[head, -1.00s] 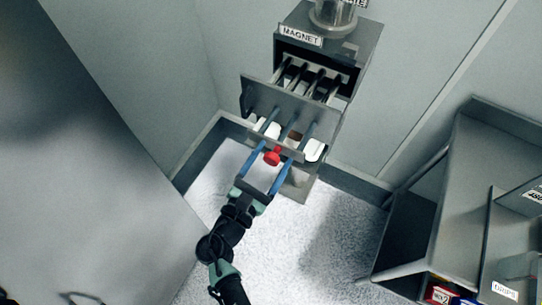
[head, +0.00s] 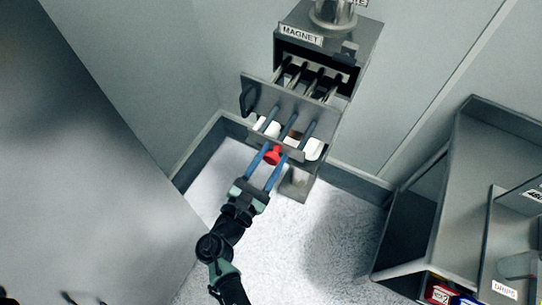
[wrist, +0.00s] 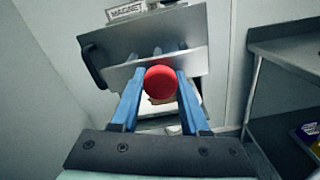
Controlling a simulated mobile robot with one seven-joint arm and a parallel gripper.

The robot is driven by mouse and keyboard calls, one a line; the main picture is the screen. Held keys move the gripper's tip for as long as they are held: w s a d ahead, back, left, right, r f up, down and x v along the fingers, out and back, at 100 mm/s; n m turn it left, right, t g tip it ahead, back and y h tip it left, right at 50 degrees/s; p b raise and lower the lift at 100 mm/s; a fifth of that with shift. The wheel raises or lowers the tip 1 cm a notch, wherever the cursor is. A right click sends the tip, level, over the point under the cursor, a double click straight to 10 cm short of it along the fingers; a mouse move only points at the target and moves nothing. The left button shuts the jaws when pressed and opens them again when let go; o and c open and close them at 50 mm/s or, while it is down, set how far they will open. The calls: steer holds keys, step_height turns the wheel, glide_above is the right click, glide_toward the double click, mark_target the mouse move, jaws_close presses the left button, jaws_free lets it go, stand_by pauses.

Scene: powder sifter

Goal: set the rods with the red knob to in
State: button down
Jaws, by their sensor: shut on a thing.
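The magnet housing (head: 357,62) is a grey box on the wall with a "MAGNET" label. Its drawer of rods (head: 308,80) is pulled out toward me, with several rods showing between the front plate (head: 285,105) and the housing. The red knob (head: 273,155) sticks out below the front plate; it also shows in the wrist view (wrist: 160,84), centred between my fingers. My gripper (head: 269,160) has its blue fingers closed on both sides of the red knob. The knob's stem is hidden behind it in the wrist view.
White pieces (head: 313,148) sit under the front plate. A black handle (head: 248,98) is on the plate's left side. A grey shelf unit (head: 480,180) with boxes stands at the right. A large grey panel (head: 90,160) fills the left.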

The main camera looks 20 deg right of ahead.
mark_target(297, 116)
steer(key=shift+d, duration=0.1)
stand_by(0.7)
steer(key=b+x, duration=0.3)
steer(key=x, duration=0.5)
steer(key=shift+w+d+f, duration=0.15)
steer(key=shift+w+d, duration=0.35)
steer(key=shift+d, duration=0.1)
steer(key=shift+c, duration=2)
jaws_free()
steer(key=shift+a, duration=0.15)
